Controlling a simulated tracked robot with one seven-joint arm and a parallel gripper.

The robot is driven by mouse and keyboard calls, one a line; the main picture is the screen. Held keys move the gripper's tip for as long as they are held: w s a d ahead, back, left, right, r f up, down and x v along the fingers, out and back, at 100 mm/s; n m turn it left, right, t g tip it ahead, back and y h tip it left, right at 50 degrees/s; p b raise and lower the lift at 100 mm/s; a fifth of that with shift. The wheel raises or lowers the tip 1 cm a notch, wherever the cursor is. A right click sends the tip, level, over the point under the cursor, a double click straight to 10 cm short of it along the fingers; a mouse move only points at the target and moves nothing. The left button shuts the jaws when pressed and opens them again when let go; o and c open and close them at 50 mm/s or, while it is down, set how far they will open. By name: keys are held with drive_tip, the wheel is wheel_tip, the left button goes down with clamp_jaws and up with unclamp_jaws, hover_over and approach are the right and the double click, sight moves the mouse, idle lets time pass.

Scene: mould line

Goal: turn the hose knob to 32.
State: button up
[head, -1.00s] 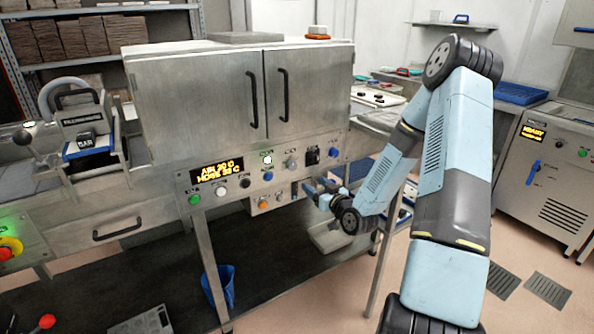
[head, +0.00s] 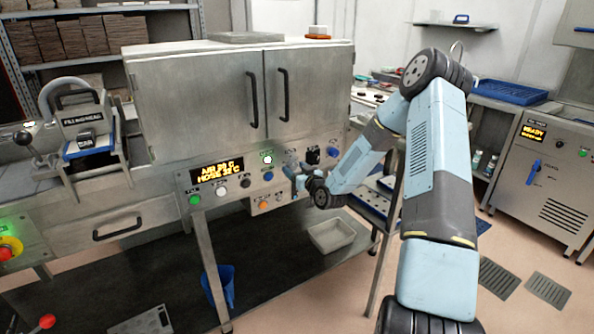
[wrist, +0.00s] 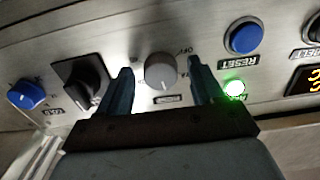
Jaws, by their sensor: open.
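The grey knob (wrist: 160,72) sits on the sloping metal panel, between my two fingers in the wrist view. Its label is too blurred to read, so I cannot confirm it is the hose knob. My gripper (wrist: 160,66) is open, one finger on each side with visible gaps. In the head view my gripper (head: 291,174) is at the panel front, just below the grey knob (head: 291,160). The amber display (head: 217,171) is left of it; its lower line seems to read HOSE 32 C.
A black switch (wrist: 82,82) and a blue knob (wrist: 27,95) stand on one side of the grey knob. A blue button (wrist: 243,37) and a lit green-white button (wrist: 235,88) are on the other. A grey tray (head: 331,236) is below the panel.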

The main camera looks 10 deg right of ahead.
drive_tip(key=c, duration=1)
drive_tip(key=shift+m, duration=0.9)
drive_tip(key=shift+c, duration=0.2)
drive_tip(key=o, duration=1)
drive_tip(key=shift+o, duration=0.2)
drive_tip(key=v, duration=1.3)
drive_tip(key=shift+s, duration=0.3)
drive_tip(key=shift+d+r, duration=0.1)
